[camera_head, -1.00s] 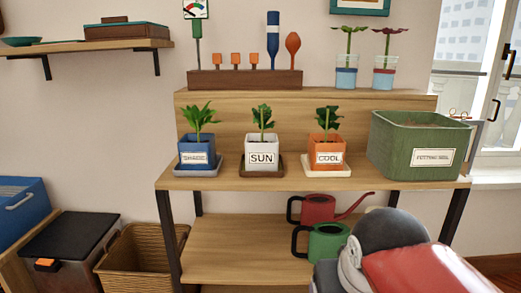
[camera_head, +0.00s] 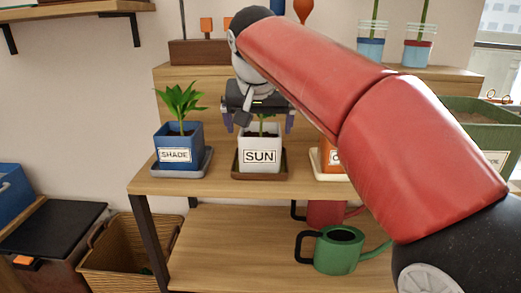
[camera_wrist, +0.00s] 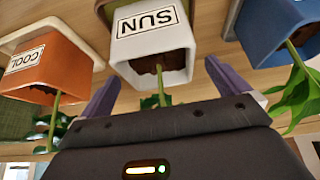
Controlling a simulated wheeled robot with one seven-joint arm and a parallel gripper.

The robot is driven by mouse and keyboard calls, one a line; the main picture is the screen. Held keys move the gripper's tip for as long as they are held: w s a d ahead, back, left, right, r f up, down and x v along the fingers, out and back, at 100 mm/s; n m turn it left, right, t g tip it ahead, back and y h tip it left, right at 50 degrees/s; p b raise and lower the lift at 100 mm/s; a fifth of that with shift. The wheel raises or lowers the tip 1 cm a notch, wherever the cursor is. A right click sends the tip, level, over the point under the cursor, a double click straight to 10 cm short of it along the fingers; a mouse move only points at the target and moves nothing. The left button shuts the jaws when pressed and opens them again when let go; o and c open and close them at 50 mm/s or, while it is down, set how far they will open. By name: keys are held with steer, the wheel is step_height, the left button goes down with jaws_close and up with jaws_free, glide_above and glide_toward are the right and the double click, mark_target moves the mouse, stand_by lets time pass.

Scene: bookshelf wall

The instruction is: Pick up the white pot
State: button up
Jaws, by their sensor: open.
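The white pot (camera_head: 261,153) carries a "SUN" label and stands upright in a brown saucer (camera_head: 259,174) on the wooden shelf. It holds soil and a green plant, mostly hidden behind my gripper in the head view. My gripper (camera_head: 257,121) is open just above the pot, with one purple finger toward each side. In the wrist view the white pot (camera_wrist: 152,52) appears upside down, between the fingers of my gripper (camera_wrist: 165,88). Its stem runs down toward the gripper's dark body. The fingers do not appear closed on the pot.
A blue "SHADE" pot (camera_head: 179,146) stands to the left. The orange "COOL" pot (camera_wrist: 48,70) is partly hidden behind my arm in the head view. A green planter (camera_head: 487,125) stands far right. Green (camera_head: 338,250) and red (camera_head: 325,213) watering cans sit on the lower shelf.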

mark_target(261, 134)
steer(key=x, duration=0.5)
steer(key=shift+d, duration=0.1)
steer(key=c, duration=1.1)
steer(key=shift+r, duration=0.1)
steer(key=shift+c, duration=0.9)
steer(key=shift+r, duration=0.15)
